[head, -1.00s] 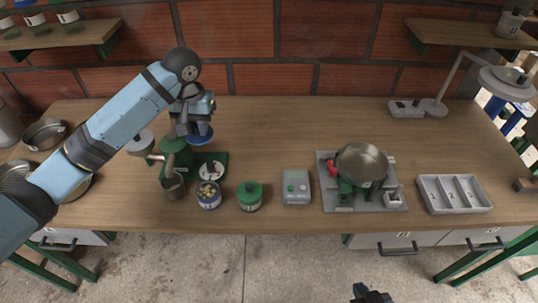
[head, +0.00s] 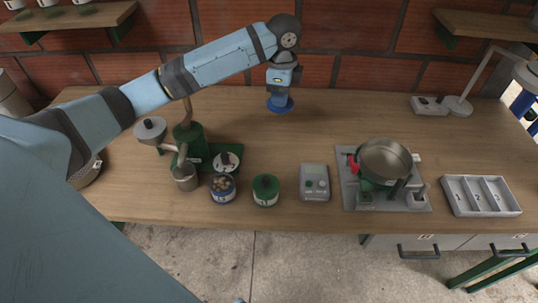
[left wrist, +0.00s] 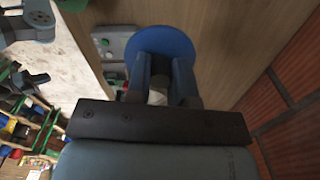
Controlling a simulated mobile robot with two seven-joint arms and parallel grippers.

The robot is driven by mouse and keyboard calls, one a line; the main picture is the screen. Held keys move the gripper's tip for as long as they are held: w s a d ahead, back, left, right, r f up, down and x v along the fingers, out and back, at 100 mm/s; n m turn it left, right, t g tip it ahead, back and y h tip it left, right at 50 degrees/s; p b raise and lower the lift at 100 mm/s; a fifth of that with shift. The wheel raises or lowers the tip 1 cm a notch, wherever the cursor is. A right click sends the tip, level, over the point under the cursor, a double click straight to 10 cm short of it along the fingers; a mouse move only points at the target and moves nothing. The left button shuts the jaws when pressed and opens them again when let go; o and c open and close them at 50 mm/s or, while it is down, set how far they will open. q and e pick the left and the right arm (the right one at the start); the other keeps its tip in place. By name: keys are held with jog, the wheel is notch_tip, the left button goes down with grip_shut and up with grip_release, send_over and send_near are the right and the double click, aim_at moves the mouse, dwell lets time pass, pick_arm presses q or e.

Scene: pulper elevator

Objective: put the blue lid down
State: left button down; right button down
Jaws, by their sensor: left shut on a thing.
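The blue lid (head: 280,104) is a round disc at the back middle of the table (head: 330,125) in the head view. My left gripper (head: 282,92) is shut on it from above. In the left wrist view the lid (left wrist: 162,42) shows beyond the two fingers (left wrist: 160,85), with a pale knob between them. I cannot tell whether the lid touches the table. An open blue-banded jar (head: 222,188) with brown contents stands near the front, apart from the lid. My right gripper is not in view in the head view.
A green-lidded jar (head: 265,190), a grey scale (head: 314,182) and a pot (head: 385,160) on a burner stand along the front. A green pulper (head: 190,140) is at left, a three-part tray (head: 481,196) at right. The table's back middle is clear around the lid.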

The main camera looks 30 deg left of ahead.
pick_arm(q)
jog(key=a+m, duration=0.1)
jog(key=m, duration=0.1)
jog(key=a+m+b, duration=0.1)
jog(key=a+m, duration=0.1)
jog(key=m, duration=0.1)
jog(key=shift+a+f, duration=0.2)
jog(key=shift+a, duration=0.05)
jog(key=m, duration=0.2)
jog(key=b, duration=0.2)
send_over(267, 151)
notch_tip(267, 151, down, 15)
jog(key=shift+r, duration=0.15)
jog(key=shift+f, duration=0.95)
notch_tip(267, 151, down, 3)
jog(key=shift+f, duration=0.15)
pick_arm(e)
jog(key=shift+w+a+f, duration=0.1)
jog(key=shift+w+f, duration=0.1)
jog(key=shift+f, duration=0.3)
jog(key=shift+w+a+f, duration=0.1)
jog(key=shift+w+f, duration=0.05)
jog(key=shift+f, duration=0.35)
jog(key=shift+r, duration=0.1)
pick_arm(q)
jog(key=c, duration=1)
grip_release()
jog(key=shift+f, duration=0.15)
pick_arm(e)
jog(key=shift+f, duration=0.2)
